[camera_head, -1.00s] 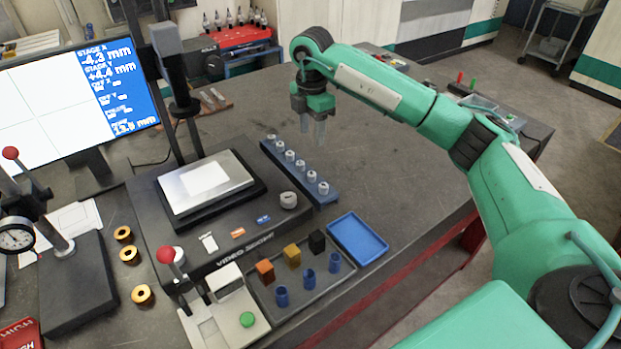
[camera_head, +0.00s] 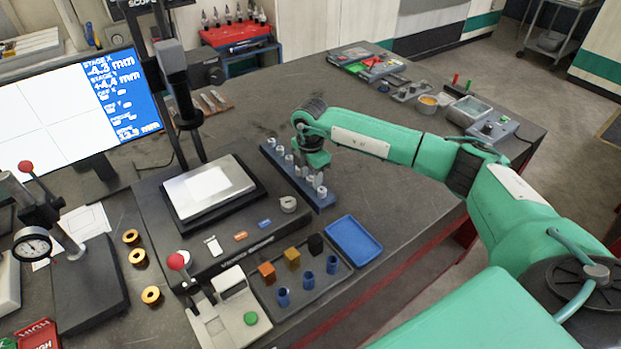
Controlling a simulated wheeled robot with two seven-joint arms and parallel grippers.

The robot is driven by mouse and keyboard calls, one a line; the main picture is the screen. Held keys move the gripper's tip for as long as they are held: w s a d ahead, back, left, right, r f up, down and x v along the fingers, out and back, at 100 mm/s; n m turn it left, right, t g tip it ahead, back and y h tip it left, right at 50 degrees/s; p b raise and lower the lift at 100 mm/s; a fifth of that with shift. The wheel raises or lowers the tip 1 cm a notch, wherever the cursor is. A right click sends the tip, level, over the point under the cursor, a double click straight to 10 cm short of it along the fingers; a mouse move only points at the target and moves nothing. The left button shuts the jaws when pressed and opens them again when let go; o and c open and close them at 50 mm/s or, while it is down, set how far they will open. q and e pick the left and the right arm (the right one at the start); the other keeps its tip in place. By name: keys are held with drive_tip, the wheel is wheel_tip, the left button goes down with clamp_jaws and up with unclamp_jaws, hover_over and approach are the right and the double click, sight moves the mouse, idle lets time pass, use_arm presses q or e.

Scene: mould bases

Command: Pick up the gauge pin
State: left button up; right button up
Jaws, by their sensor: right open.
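A blue rack (camera_head: 326,200) holds a row of small pale upright pieces, which look like the gauge pins. One gauge pin (camera_head: 321,192) stands at the rack's near end, and another (camera_head: 271,142) stands at its far end. My right gripper (camera_head: 312,181) is open and points down over the near half of the rack. It partly hides the middle pins, and I cannot tell whether its fingers are around one or touch it. My left gripper is not in view.
A black stage with a bright plate (camera_head: 209,187) lies left of the rack. A blue tray (camera_head: 354,241) lies in front, beside a dark tray (camera_head: 300,301) with coloured blocks and blue cups. A screen (camera_head: 75,107) and an upright column stand left. The table right of the tray is clear.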

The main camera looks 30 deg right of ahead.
drive_tip(key=shift+f, duration=0.2)
clamp_jaws()
drive_tip(key=shift+r, duration=0.15)
